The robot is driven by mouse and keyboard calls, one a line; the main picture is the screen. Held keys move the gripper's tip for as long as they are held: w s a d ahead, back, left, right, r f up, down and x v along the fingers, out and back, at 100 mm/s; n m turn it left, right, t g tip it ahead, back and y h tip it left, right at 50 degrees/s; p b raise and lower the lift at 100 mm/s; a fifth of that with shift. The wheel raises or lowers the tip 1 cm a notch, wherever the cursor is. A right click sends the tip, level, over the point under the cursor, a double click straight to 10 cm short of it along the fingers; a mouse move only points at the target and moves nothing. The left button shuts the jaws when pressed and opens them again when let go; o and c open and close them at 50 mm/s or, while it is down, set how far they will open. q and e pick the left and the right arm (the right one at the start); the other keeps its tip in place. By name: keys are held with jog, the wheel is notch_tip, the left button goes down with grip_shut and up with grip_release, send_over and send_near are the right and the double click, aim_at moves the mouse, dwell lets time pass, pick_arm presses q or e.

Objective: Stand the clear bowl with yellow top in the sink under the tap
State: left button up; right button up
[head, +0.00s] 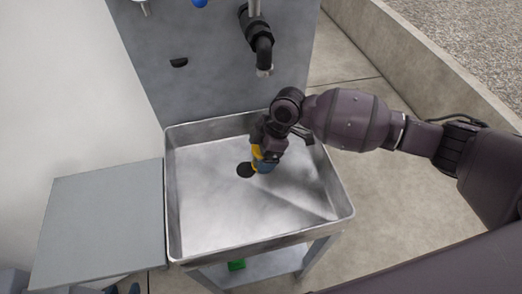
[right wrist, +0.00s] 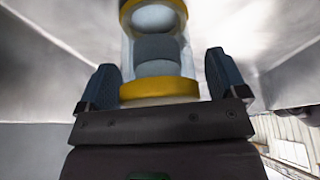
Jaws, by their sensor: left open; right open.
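The clear bowl with yellow top (right wrist: 158,45) is between the fingers of my right gripper (right wrist: 162,68) in the right wrist view. It has clear walls, yellow bands at both ends and a grey band within. A gap shows on each side, so the open fingers look apart from it. In the head view my right gripper (head: 262,161) is low in the sink (head: 205,207), and hides most of the bowl; some yellow (head: 256,152) shows. The black tap (head: 263,52) is on the back panel above. Bluish fingertips of my left gripper (head: 122,290) show at the bottom edge, apart and empty.
A dark round drain (head: 244,170) lies just left of my right gripper. A grey side table (head: 100,215) stands bare left of the sink. A green object (head: 236,265) is on the shelf below. The front and left of the sink floor are clear.

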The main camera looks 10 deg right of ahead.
jog(key=p+v, duration=0.2)
jog(key=v, duration=1)
jog(key=shift+r, duration=0.15)
jog(key=shift+s, duration=0.1)
